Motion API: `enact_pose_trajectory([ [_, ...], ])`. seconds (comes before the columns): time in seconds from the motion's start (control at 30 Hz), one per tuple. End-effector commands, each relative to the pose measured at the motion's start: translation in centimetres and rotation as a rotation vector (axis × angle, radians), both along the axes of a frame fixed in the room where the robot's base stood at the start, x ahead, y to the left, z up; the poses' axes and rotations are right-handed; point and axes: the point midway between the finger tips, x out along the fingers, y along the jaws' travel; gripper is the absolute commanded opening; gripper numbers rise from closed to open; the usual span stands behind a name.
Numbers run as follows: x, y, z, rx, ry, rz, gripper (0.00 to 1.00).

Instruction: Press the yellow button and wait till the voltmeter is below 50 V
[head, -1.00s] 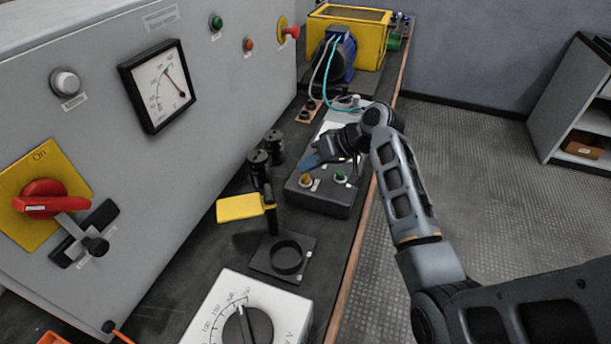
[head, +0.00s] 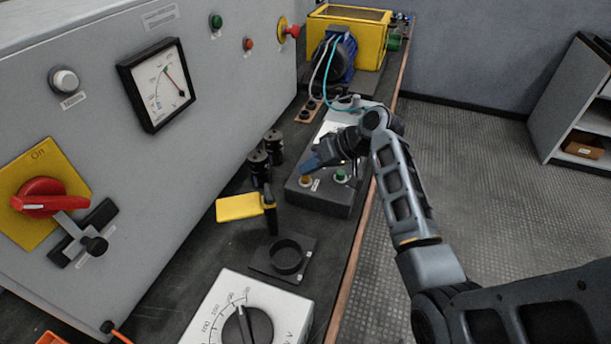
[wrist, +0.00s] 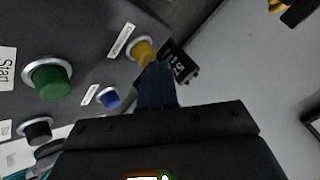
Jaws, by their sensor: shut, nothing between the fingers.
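The yellow button (head: 305,181) is on top of a dark control box (head: 325,200) on the bench. It also shows in the wrist view (wrist: 143,52), in a metal ring with a label beside it. My gripper (head: 308,165) is shut and empty, its blue fingertips just above the yellow button. In the wrist view the fingertips (wrist: 157,72) overlap the button's edge; I cannot tell whether they touch it.
A green button (head: 341,177) is beside the yellow one; a blue button (wrist: 109,98) shows in the wrist view. A white dial unit (head: 245,312) is in front.

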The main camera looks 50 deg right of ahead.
Motion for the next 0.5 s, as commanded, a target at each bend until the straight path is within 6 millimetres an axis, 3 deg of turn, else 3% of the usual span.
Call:
enact_pose_trajectory([
  [0.5, -0.01, 0.02, -0.65, 0.001, 0.001, 0.0, 0.0],
])
